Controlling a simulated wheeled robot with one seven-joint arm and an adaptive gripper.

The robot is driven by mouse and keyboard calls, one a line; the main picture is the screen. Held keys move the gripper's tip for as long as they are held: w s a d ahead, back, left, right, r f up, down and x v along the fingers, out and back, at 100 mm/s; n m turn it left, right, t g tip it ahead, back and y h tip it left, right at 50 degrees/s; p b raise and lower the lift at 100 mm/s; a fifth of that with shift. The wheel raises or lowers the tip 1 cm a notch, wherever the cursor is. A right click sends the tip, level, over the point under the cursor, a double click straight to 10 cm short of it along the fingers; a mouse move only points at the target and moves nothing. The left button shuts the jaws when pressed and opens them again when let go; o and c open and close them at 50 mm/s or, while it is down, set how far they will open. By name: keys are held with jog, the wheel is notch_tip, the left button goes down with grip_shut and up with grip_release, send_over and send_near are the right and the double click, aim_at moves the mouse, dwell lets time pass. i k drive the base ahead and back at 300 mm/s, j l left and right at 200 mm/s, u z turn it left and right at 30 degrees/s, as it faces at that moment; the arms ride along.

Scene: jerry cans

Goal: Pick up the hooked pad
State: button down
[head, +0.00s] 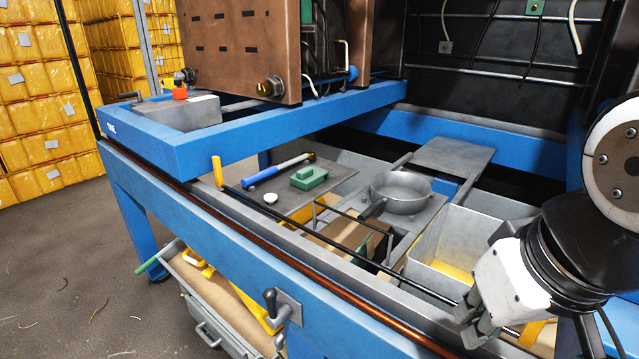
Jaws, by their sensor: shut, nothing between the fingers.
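No thing is plainly a hooked pad, and I cannot tell which one it is. One candidate is a small green pad (536,7) with a hole, high on the dark back panel at the top right. Another is a small grey pad (446,47) with a pale curved hook or hose above it, on the same panel. A green block (308,178) lies on the grey tray in the bench. My gripper (470,325) is at the lower right, shut and empty, pointing down by the front rail, well away from all three.
The blue bench frame (225,226) surrounds the work well. Inside are a blue-handled hammer (277,170), a grey pan (400,192), thin black bars and a grey bin (455,240). A brown block (240,45) stands above. Yellow stacked cans (35,90) fill the left; the floor there is open.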

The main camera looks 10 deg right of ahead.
aim_at(306, 178)
jog(key=i+j, duration=0.1)
jog(key=j, duration=0.2)
jog(key=j+z, duration=0.1)
jog(key=j, duration=0.2)
jog(key=i+j+z, duration=0.2)
jog(key=j, duration=0.25)
jog(key=i+j+z, duration=0.2)
jog(key=j, duration=0.3)
jog(key=i+j+z, duration=0.2)
jog(key=j, duration=0.3)
jog(key=j+z, duration=0.2)
jog(key=j, duration=0.35)
jog(key=j+z, duration=0.2)
jog(key=j, duration=0.3)
jog(key=i+j+z, duration=0.15)
jog(key=j, duration=0.3)
jog(key=i+j+z, duration=0.1)
jog(key=j, duration=0.35)
jog(key=i+j+z, duration=0.15)
jog(key=j, duration=0.3)
